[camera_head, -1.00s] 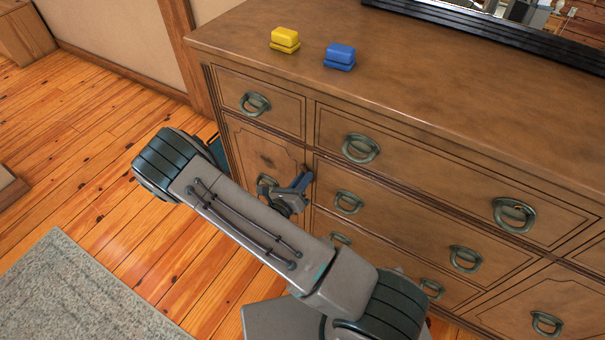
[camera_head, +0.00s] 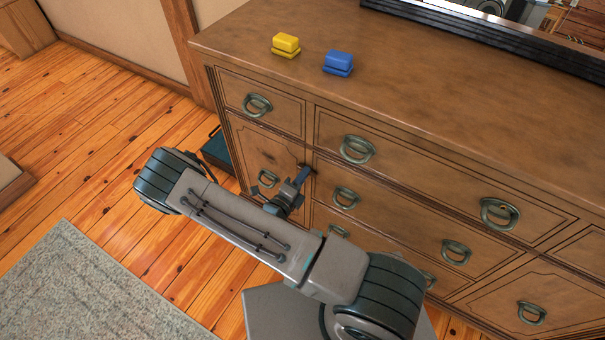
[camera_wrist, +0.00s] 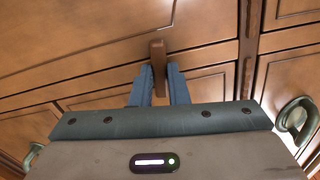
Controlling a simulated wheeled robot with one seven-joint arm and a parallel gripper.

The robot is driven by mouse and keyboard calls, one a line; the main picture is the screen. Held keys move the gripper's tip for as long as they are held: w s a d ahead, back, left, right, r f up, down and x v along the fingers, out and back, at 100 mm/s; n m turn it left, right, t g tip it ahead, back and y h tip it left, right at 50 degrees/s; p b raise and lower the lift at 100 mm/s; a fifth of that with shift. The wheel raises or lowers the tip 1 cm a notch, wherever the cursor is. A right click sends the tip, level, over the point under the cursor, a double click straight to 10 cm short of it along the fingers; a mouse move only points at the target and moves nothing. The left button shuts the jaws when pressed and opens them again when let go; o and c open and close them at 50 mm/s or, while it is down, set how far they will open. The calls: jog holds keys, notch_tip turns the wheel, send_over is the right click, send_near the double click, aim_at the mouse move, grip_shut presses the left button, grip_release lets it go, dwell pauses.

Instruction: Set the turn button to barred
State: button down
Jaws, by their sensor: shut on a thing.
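The turn button is a small brown wooden bar (camera_wrist: 158,62) on the front of the dresser (camera_head: 430,85). In the wrist view it stands upright in the picture, between the two blue fingers of my gripper (camera_wrist: 159,78). In the head view my gripper (camera_head: 303,174) is at the upper right corner of the small left door (camera_head: 250,150), and the button is too hidden to make out there.
A yellow block (camera_head: 286,45) and a blue block (camera_head: 338,63) rest on the dresser top. Ring handles, such as one (camera_head: 358,149) on the upper drawer, stick out around my gripper. A dark teal box (camera_head: 216,150) is on the floor beside the dresser. A grey rug (camera_head: 80,290) lies at lower left.

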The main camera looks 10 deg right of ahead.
jog(key=shift+n, duration=0.5)
jog(key=c, duration=1.4)
grip_release()
jog(key=shift+a, duration=0.1)
jog(key=v, duration=1.3)
jog(key=shift+s+a, duration=0.25)
jog(key=shift+s, duration=0.05)
